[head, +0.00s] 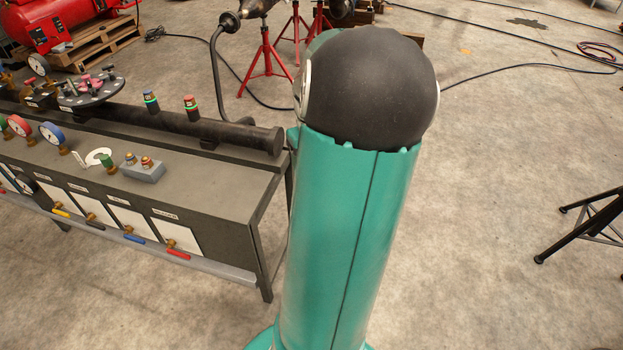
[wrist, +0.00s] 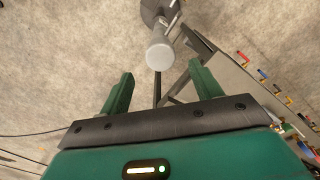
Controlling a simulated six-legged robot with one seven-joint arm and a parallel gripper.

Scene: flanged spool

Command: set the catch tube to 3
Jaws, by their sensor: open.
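I cannot pick out with certainty which part is the catch tube, and I can read no number 3. In the wrist view, my gripper (wrist: 161,72) is open and empty, its two green fingers apart. A light grey round-ended cylinder (wrist: 160,52) shows beyond the fingertips, near the picture's middle, with a dark part behind it; its distance is hard to judge. In the head view, a long dark tube (head: 190,125) lies along the back of the bench, with two banded fittings (head: 191,106) on it. My gripper is not seen there; my teal arm covers the centre.
The grey bench (head: 205,190) carries gauges (head: 52,134), a round plate with knobs (head: 88,92) and a front row of coloured valve handles (head: 134,239). Red stands (head: 265,62) hold pipework behind. A black stand (head: 590,225) is at right; floor between is clear.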

